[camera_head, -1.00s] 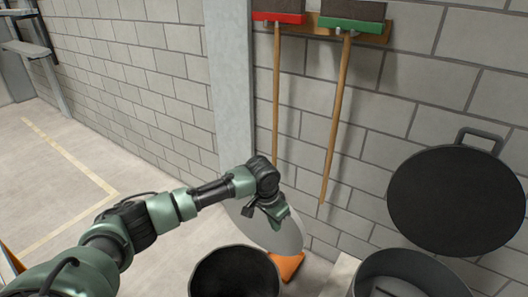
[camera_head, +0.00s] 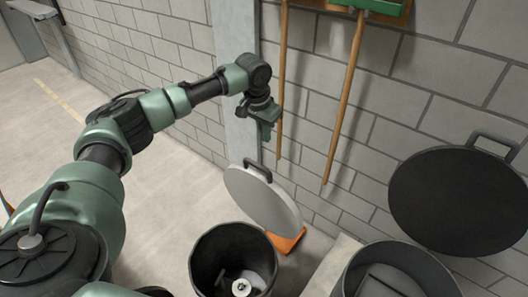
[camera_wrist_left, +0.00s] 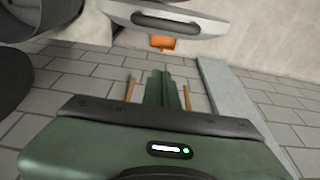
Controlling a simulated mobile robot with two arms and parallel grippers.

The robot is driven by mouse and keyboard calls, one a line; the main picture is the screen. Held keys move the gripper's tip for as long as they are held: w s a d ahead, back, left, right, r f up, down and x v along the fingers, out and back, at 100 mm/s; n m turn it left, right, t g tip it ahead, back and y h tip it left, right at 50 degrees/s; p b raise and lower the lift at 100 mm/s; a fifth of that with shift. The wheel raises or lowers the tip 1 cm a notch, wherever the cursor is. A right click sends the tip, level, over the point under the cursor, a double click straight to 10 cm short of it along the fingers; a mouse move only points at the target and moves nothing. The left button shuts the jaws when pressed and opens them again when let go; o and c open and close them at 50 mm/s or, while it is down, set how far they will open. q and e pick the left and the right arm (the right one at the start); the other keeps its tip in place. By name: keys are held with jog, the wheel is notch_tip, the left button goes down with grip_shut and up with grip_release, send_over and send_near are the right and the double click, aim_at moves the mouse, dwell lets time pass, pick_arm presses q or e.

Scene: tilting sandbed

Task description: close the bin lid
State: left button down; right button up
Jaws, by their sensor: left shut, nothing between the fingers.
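A dark open bin (camera_head: 232,258) stands at the bottom middle, with a few pale items inside. Its grey round lid (camera_head: 262,198) stands open, tilted up behind the bin, with a dark handle (camera_head: 258,171) at its upper edge. My left gripper (camera_head: 267,132) is shut and empty. It is above the lid's handle, apart from it, in front of the wall. In the left wrist view my shut fingers (camera_wrist_left: 165,78) point towards the wall, and the grey lid (camera_wrist_left: 110,10) with its handle (camera_wrist_left: 165,20) shows beyond them. My right gripper is not in view.
A second open bin (camera_head: 352,282) with a raised black lid (camera_head: 455,200) stands at the right. Two wooden broom handles (camera_head: 342,110) hang on the block wall near my gripper. An orange object (camera_head: 289,241) is behind the grey lid.

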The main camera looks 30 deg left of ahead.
pick_arm(q)
jog(key=f+p, duration=0.1)
jog(key=f, duration=0.1)
jog(key=s+f+p, duration=0.1)
jog(key=f, duration=0.2)
jog(key=f+p, duration=0.1)
jog(key=f, duration=0.1)
jog(key=shift+s+a+f+p, duration=0.1)
jog(key=shift+s+f+p, duration=0.25)
jog(key=shift+f, duration=0.05)
jog(key=shift+s, duration=0.4)
jog(key=shift+f, duration=0.1)
